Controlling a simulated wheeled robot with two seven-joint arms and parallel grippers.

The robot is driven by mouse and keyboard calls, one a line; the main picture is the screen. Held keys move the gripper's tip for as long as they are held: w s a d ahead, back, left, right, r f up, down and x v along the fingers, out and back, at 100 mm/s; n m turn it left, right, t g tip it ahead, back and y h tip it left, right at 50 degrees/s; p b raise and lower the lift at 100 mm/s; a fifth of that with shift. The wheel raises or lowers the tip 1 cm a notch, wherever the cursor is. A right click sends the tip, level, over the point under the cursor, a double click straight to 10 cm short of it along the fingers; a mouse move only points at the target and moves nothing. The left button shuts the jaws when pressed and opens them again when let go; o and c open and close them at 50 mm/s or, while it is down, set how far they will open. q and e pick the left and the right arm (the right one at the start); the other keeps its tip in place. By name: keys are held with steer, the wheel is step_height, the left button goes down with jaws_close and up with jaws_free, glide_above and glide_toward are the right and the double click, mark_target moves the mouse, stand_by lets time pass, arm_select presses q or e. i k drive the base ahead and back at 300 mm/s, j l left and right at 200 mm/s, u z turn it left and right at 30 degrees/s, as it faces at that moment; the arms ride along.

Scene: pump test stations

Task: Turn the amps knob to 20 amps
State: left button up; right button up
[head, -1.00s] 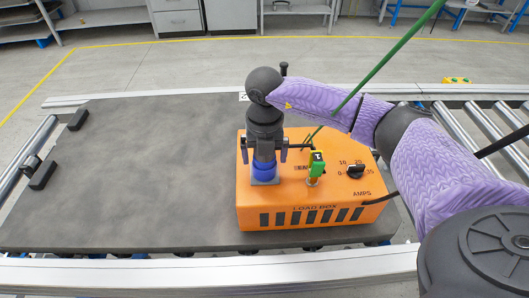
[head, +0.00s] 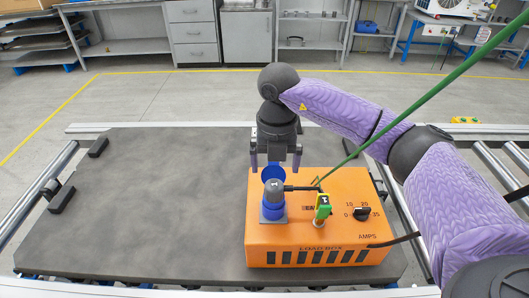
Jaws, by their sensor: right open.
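The amps knob (head: 362,214) is a small black knob on top of the orange load box (head: 318,235). My right gripper (head: 276,166) is open and empty, pointing down above the box's back left part. My left gripper is not in view.
A raised blue lid (head: 273,174) is behind the plug. A green and yellow clamp (head: 322,207) stands between plug and knob, with a green cable rising to the right. A black cable leaves the box's right side. The dark table (head: 150,205) is clear on the left.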

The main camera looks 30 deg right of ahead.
mark_target(361, 213)
steer(key=k+j, duration=0.8)
steer(key=k, duration=0.05)
